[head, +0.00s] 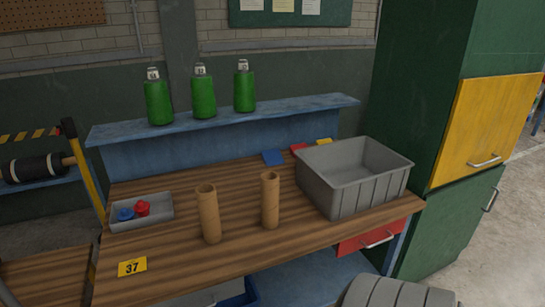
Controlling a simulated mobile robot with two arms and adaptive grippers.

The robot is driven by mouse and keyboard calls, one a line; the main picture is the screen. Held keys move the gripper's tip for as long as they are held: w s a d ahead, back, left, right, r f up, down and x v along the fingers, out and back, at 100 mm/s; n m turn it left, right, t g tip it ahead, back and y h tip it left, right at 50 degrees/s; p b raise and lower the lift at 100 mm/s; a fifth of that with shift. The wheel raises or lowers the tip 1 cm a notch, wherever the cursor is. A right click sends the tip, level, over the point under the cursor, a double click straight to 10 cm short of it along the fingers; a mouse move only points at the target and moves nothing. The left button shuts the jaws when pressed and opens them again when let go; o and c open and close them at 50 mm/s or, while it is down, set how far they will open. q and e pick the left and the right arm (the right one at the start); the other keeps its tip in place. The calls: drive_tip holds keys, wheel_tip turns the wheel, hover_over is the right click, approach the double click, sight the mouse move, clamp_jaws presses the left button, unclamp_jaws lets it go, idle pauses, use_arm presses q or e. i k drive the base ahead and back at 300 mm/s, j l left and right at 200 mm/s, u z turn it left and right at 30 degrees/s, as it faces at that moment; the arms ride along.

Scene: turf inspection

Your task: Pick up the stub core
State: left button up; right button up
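Two brown cardboard cores stand upright on the wooden workbench (165,262). The left core (208,214) is slightly thicker and closer to the front edge. The right core (270,201) stands a little further back, with a gap of bare wood between them. Both look hollow at the top. They are of similar height, and I cannot tell which one is the stub core. Neither of my grippers shows in the head view, and nothing touches the cores.
A grey bin (362,198) stands right of the cores. A shallow grey tray (160,217) with blue and red pieces lies to the left. Green bottles (203,97) stand on the blue rear shelf (275,113). A yellow 37 tag (132,267) marks the front left.

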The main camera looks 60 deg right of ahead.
sight(270, 179)
drive_tip(key=z, duration=1.8)
